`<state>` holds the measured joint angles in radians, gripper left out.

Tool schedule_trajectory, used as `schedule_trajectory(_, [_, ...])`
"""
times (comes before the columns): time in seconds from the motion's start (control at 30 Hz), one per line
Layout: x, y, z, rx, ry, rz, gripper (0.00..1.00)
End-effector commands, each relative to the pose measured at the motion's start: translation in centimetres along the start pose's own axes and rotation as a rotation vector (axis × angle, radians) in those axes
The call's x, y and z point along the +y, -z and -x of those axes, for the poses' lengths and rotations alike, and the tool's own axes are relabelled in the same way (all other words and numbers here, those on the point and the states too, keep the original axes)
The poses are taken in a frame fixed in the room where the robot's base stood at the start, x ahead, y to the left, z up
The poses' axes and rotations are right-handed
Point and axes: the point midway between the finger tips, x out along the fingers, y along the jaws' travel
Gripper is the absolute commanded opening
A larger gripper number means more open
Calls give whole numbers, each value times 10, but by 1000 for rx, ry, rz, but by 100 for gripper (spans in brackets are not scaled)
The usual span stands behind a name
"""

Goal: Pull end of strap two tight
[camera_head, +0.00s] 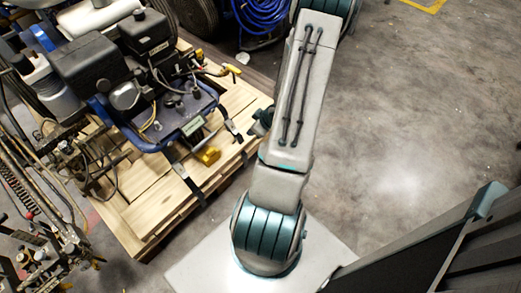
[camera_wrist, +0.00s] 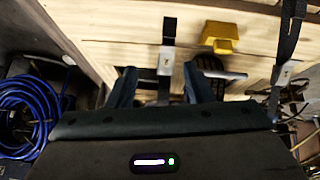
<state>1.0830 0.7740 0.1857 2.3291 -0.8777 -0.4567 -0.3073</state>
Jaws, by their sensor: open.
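Two dark straps with metal buckles hang over the wooden pallet. In the wrist view one strap (camera_wrist: 169,30) runs down to a buckle (camera_wrist: 167,60) between my fingers' lines, and the other strap (camera_wrist: 291,30) is at the right with its own buckle (camera_wrist: 286,72). In the head view the straps show at the pallet's near side (camera_head: 187,180) and farther right (camera_head: 232,128). I cannot tell which is strap two. My gripper (camera_wrist: 160,84) is open, its fingers on either side of the first strap's lower part; contact is not visible. In the head view my arm hides most of it.
The blue striper machine (camera_head: 185,122) stands on the wooden pallet (camera_head: 158,208). A yellow block (camera_head: 208,155) lies between the straps. Coiled blue hose (camera_wrist: 25,115) is left in the wrist view. Open concrete floor (camera_head: 410,110) lies right of my arm.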

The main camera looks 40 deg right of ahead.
Motion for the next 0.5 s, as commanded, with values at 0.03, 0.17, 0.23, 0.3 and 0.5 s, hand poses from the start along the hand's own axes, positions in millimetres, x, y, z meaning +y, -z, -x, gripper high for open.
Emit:
schedule_trajectory(0.03, [-4,-22,-19,51,15,-28,46])
schedule_trajectory(0.17, [-12,-47,-44,209,32,-71,46])
schedule_trajectory(0.23, [-15,-57,-52,289,31,-98,46])
schedule_trajectory(0.3, [-19,-64,-57,361,26,-120,46])
schedule_trajectory(0.5, [-23,-72,-62,484,7,-160,46])
